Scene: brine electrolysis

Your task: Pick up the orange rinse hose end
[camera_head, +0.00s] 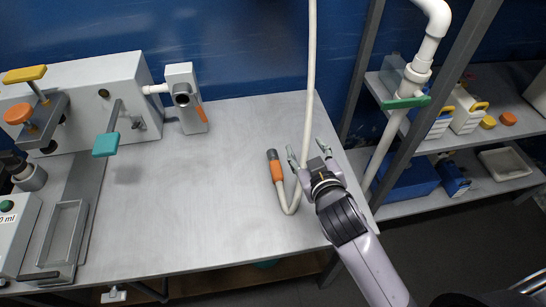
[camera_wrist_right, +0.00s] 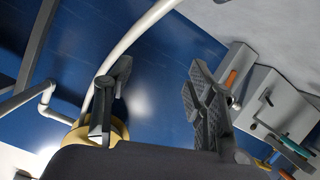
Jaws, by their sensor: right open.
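The orange rinse hose end (camera_head: 277,171) has an orange grip and a dark tip. It lies at the right part of the grey bench, on a white hose (camera_head: 310,60) that comes down from above and loops back up to it. My right gripper (camera_head: 307,152) is open, its fingers pointing toward the back wall, just right of the orange end and apart from it. The hose passes by its fingers; I cannot tell whether they touch. In the right wrist view, the open fingers (camera_wrist_right: 158,82) have nothing between their tips, and the white hose (camera_wrist_right: 130,42) runs behind the left finger.
The grey bench (camera_head: 200,220) is clear in the middle. A grey apparatus (camera_head: 95,80) with orange and teal handles stands at the left. A small grey unit (camera_head: 185,97) stands at the back. A metal rack (camera_head: 455,140) and white pipe (camera_head: 430,45) are at the right.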

